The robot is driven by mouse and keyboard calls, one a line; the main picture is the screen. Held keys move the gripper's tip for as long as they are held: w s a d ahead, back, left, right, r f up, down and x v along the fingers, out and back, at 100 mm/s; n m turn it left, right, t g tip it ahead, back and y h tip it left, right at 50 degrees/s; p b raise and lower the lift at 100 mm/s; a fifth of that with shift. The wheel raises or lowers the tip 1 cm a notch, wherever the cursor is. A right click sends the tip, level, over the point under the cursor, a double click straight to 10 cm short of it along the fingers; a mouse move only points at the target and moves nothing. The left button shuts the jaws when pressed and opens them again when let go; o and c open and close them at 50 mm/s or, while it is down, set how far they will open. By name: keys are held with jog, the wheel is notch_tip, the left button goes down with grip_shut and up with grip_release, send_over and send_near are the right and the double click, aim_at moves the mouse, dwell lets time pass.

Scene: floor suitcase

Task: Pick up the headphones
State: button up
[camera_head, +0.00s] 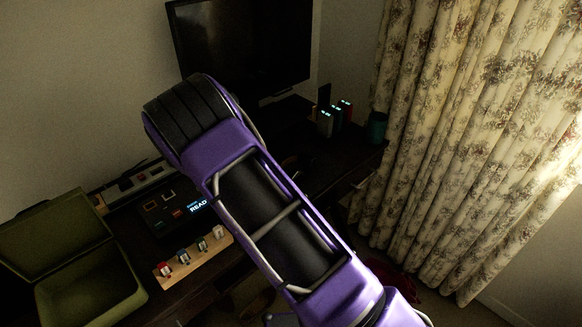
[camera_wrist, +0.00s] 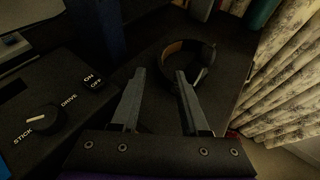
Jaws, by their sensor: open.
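The headphones (camera_wrist: 203,51) show in the wrist view, lying on the dark desk top (camera_wrist: 160,110). They have a dark band with a brown padded part and a dark ear cup at the right. My gripper (camera_wrist: 160,74) is open, its two grey fingers pointing toward the desk. The right fingertip overlaps the near side of the headphones in the picture; I cannot tell whether it touches. Nothing is between the fingers except bare desk. In the head view my purple arm hides most of the headphones and the gripper.
A control box (camera_wrist: 55,110) with a knob is left of my gripper. A monitor (camera_head: 240,45), small lit devices (camera_head: 335,118) and a teal cup (camera_head: 376,126) stand at the back. A green open case (camera_head: 90,290) is at left. Floral curtains (camera_head: 470,130) hang right of the desk.

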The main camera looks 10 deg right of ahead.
jog(key=x, duration=0.9)
jog(key=shift+s+d+f, duration=0.15)
jog(key=shift+f, duration=0.1)
grip_shut()
dwell(1.1)
